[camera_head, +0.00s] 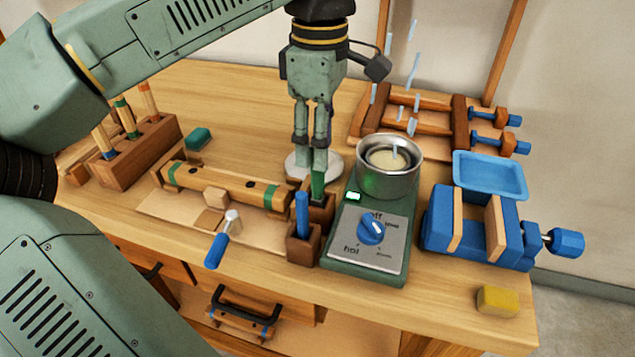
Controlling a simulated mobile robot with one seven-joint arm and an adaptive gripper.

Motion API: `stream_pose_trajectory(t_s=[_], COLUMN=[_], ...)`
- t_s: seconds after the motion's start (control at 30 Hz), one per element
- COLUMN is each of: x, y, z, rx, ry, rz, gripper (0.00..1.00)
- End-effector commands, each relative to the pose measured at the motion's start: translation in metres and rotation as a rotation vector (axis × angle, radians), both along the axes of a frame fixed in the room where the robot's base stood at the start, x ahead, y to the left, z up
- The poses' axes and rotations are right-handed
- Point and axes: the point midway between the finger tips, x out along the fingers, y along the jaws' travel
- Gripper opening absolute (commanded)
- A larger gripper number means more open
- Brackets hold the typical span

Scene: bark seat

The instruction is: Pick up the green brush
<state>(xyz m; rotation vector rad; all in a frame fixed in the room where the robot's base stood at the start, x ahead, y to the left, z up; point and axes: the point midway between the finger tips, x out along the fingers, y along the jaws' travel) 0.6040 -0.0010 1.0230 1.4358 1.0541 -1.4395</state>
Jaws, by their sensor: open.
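The green brush (318,187) stands upright in a small dark wooden holder (325,211), with only its green handle showing. Its lower end is hidden inside the holder. My gripper (314,145) points straight down just above the handle, open, with its fingers close together in this view. Whether the fingertips reach around the top of the handle or stay above it I cannot tell. A blue-handled tool (302,214) stands in a second wooden holder (303,247) just in front.
A hot plate (340,240) with a metal pot (389,182) stands close on the right. A wooden bamboo-like piece (228,185) lies left, with a blue-handled hammer (222,240) in front. A blue vise (470,235) and blue tray (490,175) are farther right.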

Motion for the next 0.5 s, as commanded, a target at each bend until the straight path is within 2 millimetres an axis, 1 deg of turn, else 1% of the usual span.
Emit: stream_pose_trajectory(t_s=[0.1, 0.27, 0.33, 0.5], x=[-0.001, -0.002, -0.005, -0.009], y=[0.0, 0.0, 0.001, 0.002], z=[-0.015, -0.025, -0.033, -0.059], rx=[-0.001, -0.002, -0.002, -0.003], ry=[0.0, 0.0, 0.002, 0.001], rz=[-0.001, -0.002, -0.002, -0.002], gripper=[0.4, 0.4, 0.4, 0.4])
